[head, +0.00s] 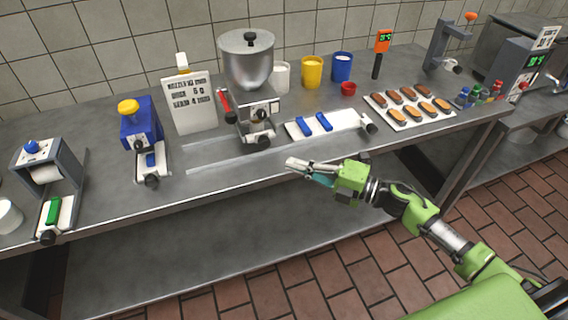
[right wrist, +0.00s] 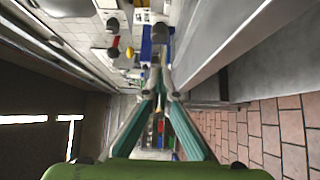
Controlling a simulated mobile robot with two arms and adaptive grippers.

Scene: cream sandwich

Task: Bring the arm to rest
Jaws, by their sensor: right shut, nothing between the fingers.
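My right gripper (head: 290,164) is shut and empty. In the head view it is in front of the table's front edge, with its fingers pointing left. Its green and black arm comes in from the lower right. In the right wrist view the two teal-sided fingers (right wrist: 160,82) meet at their tips with nothing between them. My left gripper does not show in either view.
The steel table (head: 235,172) holds a hopper machine (head: 246,62), a white board with blue pieces (head: 345,120), a tray of sandwich pieces (head: 436,117), a blue device (head: 140,122) and a grey roll stand (head: 68,158). The tiled floor (head: 350,255) in front is clear.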

